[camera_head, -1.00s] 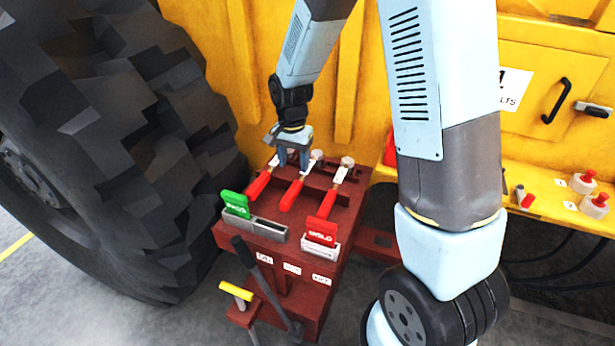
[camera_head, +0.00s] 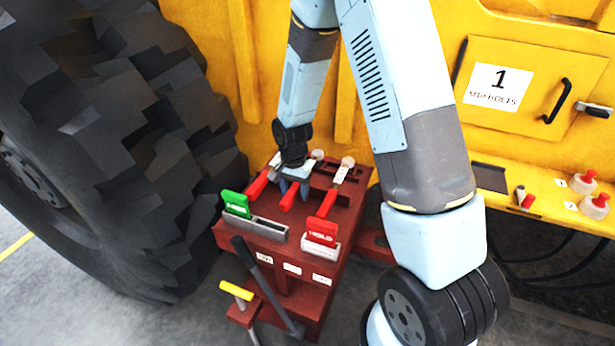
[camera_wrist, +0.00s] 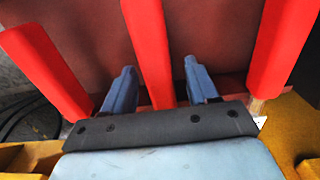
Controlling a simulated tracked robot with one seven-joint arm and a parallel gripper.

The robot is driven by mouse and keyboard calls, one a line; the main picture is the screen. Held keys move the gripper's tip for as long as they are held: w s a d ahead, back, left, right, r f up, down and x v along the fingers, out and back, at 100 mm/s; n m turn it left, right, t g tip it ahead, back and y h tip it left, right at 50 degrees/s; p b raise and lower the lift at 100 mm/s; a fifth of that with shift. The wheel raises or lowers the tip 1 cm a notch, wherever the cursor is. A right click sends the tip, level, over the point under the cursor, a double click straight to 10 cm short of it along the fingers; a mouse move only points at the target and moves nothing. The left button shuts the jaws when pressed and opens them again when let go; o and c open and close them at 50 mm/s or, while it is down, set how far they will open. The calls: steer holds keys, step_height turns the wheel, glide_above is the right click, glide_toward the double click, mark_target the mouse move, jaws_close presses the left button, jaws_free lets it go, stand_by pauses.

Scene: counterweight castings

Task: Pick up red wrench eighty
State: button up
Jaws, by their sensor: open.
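Three red-handled wrenches lie side by side on the dark red stand (camera_head: 352,208): a left one (camera_head: 257,185), a middle one (camera_head: 288,199) and a right one (camera_head: 328,204). Their small white tags are too small to read, so I cannot tell which is eighty. My gripper (camera_head: 295,187) is open over the middle wrench. In the wrist view the middle handle (camera_wrist: 149,45) runs between the open fingers (camera_wrist: 160,70), with a gap on both sides. The outer handles (camera_wrist: 45,70) and (camera_wrist: 284,45) lie outside them. The middle wrench's far end is hidden.
A green card (camera_head: 236,204) in a grey holder and a red card (camera_head: 321,231) in a light holder stand at the stand's front edge. A large tyre (camera_head: 120,130) is close on the left. The yellow machine body (camera_head: 400,40) rises behind. A yellow-handled hammer (camera_head: 236,291) hangs in front.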

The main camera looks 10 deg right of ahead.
steer(key=shift+f, duration=0.5)
steer(key=shift+c, duration=0.2)
jaws_close()
stand_by(0.9)
